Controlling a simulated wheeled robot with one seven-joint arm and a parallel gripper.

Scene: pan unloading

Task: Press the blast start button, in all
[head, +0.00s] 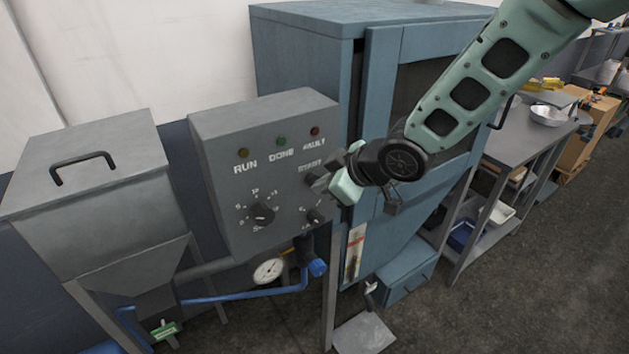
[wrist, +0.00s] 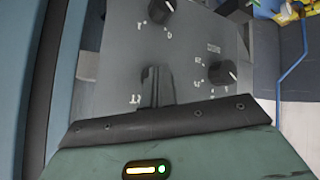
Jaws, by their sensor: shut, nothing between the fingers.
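A grey control box (head: 225,190) carries the controls on its sloped front face, and this face also fills much of the wrist view (wrist: 115,50). My gripper (head: 318,180) is shut and empty at the right part of the face, below the red lamp (head: 315,131). In the wrist view my closed fingers (wrist: 158,88) reach to the panel; I cannot tell whether they touch it. A partly covered label (head: 310,165) shows beside the fingertips. The start button is not clearly visible; my gripper may hide it.
The panel has a large dial (head: 262,214), a small knob (head: 315,216) below my gripper, a yellow lamp (head: 243,153) and a green lamp (head: 281,141). A blue cabinet (head: 300,60) stands close behind. A gauge (head: 268,271) and blue pipe (head: 245,294) are below.

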